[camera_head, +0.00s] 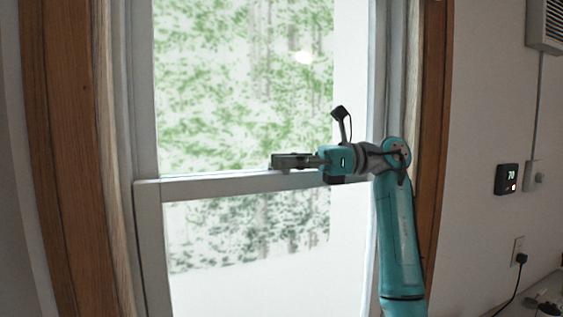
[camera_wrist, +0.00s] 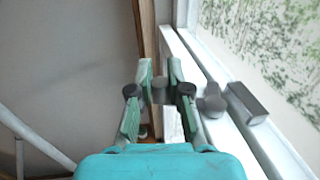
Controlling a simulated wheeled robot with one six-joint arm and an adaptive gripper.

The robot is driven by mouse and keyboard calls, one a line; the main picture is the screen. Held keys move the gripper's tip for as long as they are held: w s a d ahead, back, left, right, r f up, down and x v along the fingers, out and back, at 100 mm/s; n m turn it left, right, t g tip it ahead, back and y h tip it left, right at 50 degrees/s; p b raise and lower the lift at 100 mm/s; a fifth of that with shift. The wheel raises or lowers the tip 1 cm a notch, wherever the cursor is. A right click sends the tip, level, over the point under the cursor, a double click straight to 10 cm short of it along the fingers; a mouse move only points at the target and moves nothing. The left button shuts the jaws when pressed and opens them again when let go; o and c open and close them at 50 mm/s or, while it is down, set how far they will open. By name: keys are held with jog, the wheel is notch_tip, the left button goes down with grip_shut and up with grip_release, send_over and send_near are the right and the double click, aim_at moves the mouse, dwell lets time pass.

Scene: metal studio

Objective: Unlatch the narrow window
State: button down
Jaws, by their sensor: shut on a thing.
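The narrow window (camera_head: 235,184) has a white frame with a horizontal middle rail. My gripper (camera_head: 278,161) lies along the top of this rail, pointing left, near the middle of the window. In the wrist view, my gripper (camera_wrist: 161,72) has its two green-padded fingers close together around a small grey piece, which looks like the latch lever. The latch (camera_wrist: 212,102) has a rounded grey body on the white rail, just right of the right finger. A grey block (camera_wrist: 247,103) sits beside it toward the glass. The join between lever and latch body is partly hidden by the finger.
Brown wooden trim (camera_head: 62,150) stands left of the window, with more trim at right. A thermostat (camera_head: 507,179) and an outlet (camera_head: 518,250) with a plugged cord are on the right wall. The space in front of the left window half is clear.

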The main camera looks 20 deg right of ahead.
jog(key=shift+d+n+g, duration=0.15)
jog(key=shift+n+g, duration=0.15)
jog(key=shift+g, duration=0.2)
jog(key=c, duration=1.1)
grip_release()
notch_tip(320, 180, up, 10)
jog(key=shift+f, duration=0.1)
